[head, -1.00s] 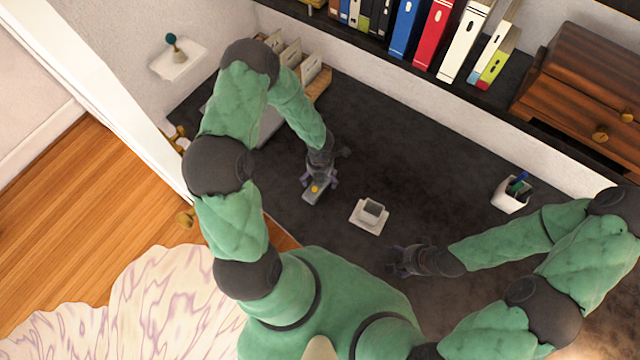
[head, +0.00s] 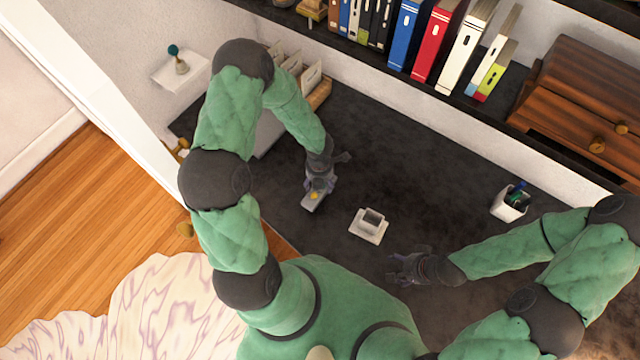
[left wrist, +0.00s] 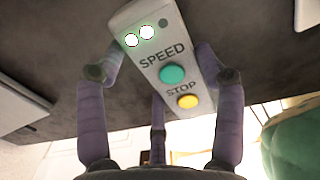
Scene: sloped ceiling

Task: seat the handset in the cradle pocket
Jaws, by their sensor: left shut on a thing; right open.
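The handset (left wrist: 165,62) is a light grey box with a green SPEED button, a yellow STOP button and two lit lamps in the left wrist view. My left gripper (head: 318,188) is shut on the handset, which also shows in the head view (head: 310,203). The left wrist view shows my left gripper's purple fingers (left wrist: 155,75) on both sides of it. The cradle (head: 367,231) is a white square base with a raised pocket, on the desk to the right of the handset and apart from it. My right gripper (head: 400,268) is open and empty, below and right of the cradle.
The dark desk (head: 420,160) is clear around the cradle. A white pen cup (head: 509,204) stands at the right. Behind are a shelf of binders (head: 433,45) and a wooden drawer unit (head: 580,95). A file rack (head: 315,80) stands at the back left.

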